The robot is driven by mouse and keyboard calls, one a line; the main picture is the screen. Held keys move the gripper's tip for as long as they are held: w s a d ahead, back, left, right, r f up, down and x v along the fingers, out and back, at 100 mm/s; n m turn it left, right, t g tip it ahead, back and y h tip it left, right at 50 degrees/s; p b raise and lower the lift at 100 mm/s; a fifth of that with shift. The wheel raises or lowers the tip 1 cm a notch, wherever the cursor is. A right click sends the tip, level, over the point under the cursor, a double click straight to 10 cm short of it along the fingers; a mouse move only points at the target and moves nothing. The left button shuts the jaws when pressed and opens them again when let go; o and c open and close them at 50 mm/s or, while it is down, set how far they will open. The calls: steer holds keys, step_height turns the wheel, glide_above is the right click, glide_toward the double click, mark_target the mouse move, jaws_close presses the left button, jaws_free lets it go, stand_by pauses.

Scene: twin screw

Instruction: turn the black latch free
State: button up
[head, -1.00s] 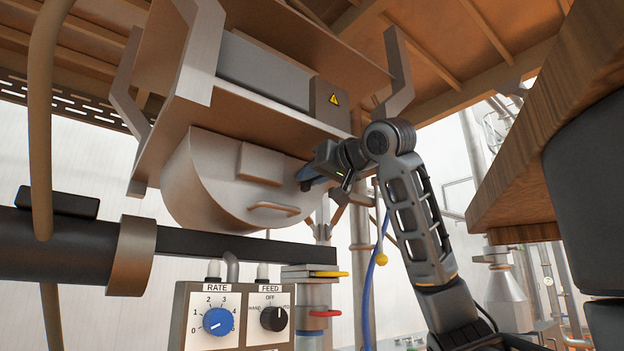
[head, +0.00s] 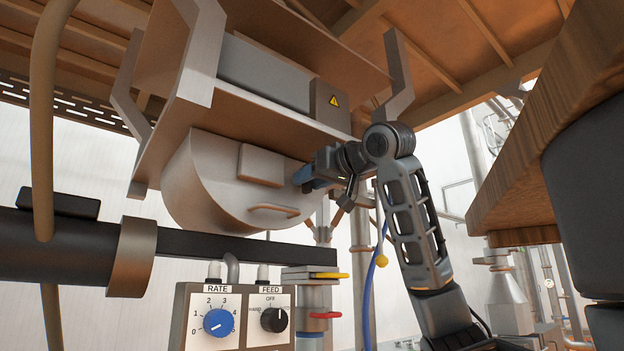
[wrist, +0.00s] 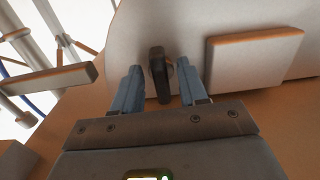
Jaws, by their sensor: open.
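The black latch (wrist: 159,74) shows in the wrist view as a short dark bar on the edge of the pale round hopper cover (wrist: 185,28). My gripper (wrist: 155,80) is open, with one blue-grey finger on each side of the latch. Small gaps seem to show between the fingers and the latch; contact is hard to judge. In the head view my gripper (head: 305,176) is at the right edge of the cover (head: 205,190). There the latch is hidden behind my gripper.
A raised rectangular block (head: 261,165) and a copper-coloured handle (head: 274,210) sit on the cover. A sloping housing plate (head: 262,119) lies just above. A control panel with a blue rate knob (head: 218,322) and a black feed knob (head: 273,319) stands below.

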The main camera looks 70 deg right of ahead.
steer(key=b+v, duration=0.2)
steer(key=v, duration=0.5)
steer(key=shift+s+a, duration=0.25)
steer(key=shift+s, duration=0.05)
stand_by(0.5)
